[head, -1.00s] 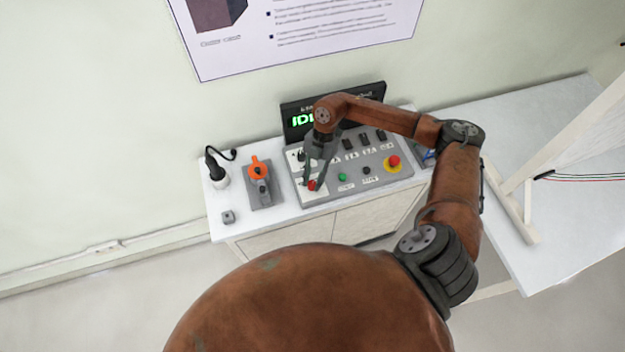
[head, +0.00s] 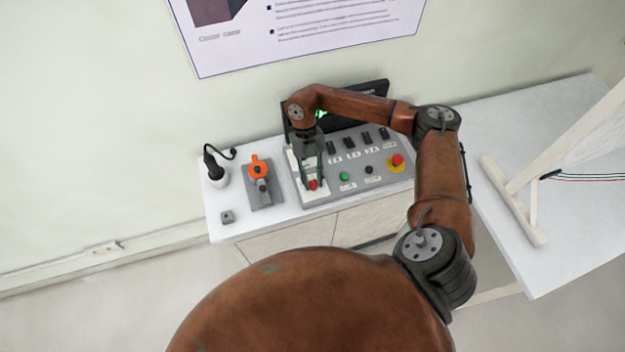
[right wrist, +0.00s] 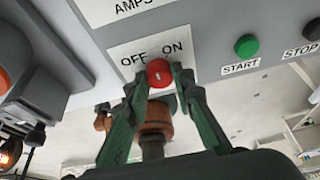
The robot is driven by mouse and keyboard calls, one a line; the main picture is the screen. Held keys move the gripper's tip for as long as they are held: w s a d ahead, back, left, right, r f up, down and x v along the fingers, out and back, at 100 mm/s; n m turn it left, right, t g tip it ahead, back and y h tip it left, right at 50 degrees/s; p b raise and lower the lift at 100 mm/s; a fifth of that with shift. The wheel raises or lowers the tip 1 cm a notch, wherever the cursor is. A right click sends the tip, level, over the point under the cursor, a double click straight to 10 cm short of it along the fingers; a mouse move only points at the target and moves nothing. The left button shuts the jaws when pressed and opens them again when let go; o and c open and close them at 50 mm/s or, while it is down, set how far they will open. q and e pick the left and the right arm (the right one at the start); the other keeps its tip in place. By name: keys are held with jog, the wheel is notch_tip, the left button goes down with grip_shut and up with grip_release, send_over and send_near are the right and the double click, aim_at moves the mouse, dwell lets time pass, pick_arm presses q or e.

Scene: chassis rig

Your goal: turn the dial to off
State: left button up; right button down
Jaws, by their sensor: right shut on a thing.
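The red dial (right wrist: 159,73) is at the lower left of the grey control panel (head: 352,163), on a white plate marked OFF at left and ON at right in the right wrist view. A small pale mark shows on its face, but I cannot tell clearly which label it points to. My right gripper (right wrist: 158,88) is shut on the dial, one green finger on each side. In the head view the dial (head: 313,184) shows red at the fingertips of the right gripper (head: 312,179). My left gripper is not in view.
A green START button (head: 344,176), a black STOP button (head: 369,170) and a red mushroom button (head: 397,160) sit to the right on the panel. An orange rotary handle (head: 257,169) stands to the left. A dark display (head: 372,92) behind is partly hidden by my arm.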

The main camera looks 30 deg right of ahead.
jog(key=n+h, duration=0.1)
jog(key=n, duration=0.1)
jog(key=n+b, duration=0.1)
jog(key=n, duration=0.1)
jog(key=shift+a+n+h, duration=0.15)
jog(key=shift+n+h, duration=0.15)
jog(key=shift+h, duration=0.1)
jog(key=shift+a+n+t+h+b, duration=0.1)
jog(key=shift+n+t+h+b, duration=0.45)
jog(key=shift+n, duration=1.65)
jog(key=shift+g+h, duration=0.25)
jog(key=shift+h, duration=0.1)
jog(key=c, duration=1.7)
grip_release()
jog(key=shift+o, duration=0.2)
jog(key=v, duration=1.2)
